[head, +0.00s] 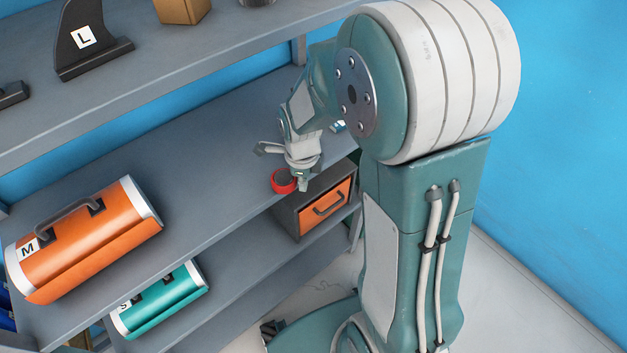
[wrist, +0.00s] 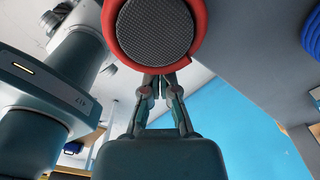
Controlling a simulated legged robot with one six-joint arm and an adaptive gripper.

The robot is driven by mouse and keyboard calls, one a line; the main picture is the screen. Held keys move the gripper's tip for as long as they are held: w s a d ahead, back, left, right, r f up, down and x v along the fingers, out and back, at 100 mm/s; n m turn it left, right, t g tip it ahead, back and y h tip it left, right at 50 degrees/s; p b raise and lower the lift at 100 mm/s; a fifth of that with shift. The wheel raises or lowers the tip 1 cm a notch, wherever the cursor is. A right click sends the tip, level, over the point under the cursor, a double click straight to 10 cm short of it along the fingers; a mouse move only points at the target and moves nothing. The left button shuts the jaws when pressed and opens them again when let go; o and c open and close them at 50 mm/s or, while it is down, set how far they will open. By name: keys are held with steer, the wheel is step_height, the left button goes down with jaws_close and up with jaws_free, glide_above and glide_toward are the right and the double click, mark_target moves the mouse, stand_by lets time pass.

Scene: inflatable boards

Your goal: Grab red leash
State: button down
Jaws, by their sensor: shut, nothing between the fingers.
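A round red item with a dark mesh disc in its middle, which I take for the red leash (head: 279,190), shows at the front edge of the middle shelf in the head view. In the wrist view the red leash (wrist: 202,30) fills the top middle, cut off by the frame. My gripper (head: 302,182) is right beside it in the head view. In the wrist view my gripper (wrist: 157,88) has its fingertips together just below the red rim, with nothing held between them. I cannot tell whether the tips touch the rim.
An orange case marked M (head: 90,240) lies on the middle shelf (head: 190,165) at left. A teal case marked S (head: 160,298) and an orange-fronted box (head: 325,208) are on the lower shelf. A black fin marked L (head: 85,40) stands above. The middle shelf between is clear.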

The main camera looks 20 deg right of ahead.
steer(key=shift+a, duration=0.15)
steer(key=shift+w+a, duration=0.6)
steer(key=shift+a, duration=0.2)
steer(key=shift+d, duration=0.1)
